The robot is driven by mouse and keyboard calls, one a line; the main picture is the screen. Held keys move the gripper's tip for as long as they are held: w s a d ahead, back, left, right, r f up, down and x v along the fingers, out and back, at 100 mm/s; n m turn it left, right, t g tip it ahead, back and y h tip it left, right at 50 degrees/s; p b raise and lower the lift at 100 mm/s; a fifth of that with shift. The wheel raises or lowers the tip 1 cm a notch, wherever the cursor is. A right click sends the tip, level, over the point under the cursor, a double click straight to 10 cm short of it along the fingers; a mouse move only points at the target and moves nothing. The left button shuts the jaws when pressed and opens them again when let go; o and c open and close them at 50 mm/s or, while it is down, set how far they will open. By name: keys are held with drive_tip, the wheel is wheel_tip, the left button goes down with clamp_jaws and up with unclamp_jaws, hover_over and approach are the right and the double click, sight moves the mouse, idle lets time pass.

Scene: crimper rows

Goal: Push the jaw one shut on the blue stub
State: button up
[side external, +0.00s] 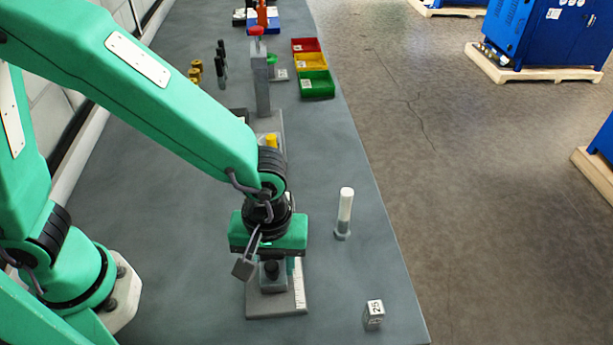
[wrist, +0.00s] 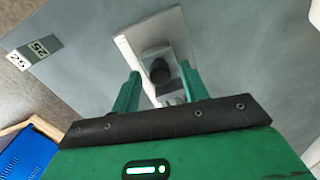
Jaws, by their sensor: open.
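My gripper (side external: 268,262) is low over a pale grey base plate (side external: 277,306) near the front of the bench. In the wrist view my open gripper (wrist: 158,88) has its two green fingers apart, one on each side of a grey block with a dark round knob (wrist: 160,72). I cannot tell whether a finger touches the block. No blue stub shows in either view; my gripper and wrist hide part of this fixture. I cannot make out which part is jaw one.
A white-topped post (side external: 345,207) stands right of my gripper. A block marked 25 (side external: 374,315) sits near the bench's right edge. Behind are a yellow stub (side external: 271,140), a tall grey post (side external: 262,85) and coloured bins (side external: 317,84). The bench left of the plate is clear.

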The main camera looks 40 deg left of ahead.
drive_tip(key=c, duration=0.9)
drive_tip(key=shift+w+a, duration=1.3)
drive_tip(key=shift+w, duration=0.05)
drive_tip(key=shift+c, duration=0.2)
drive_tip(key=o, duration=0.9)
drive_tip(key=shift+o, duration=0.2)
wheel_tip(320, 180, up, 8)
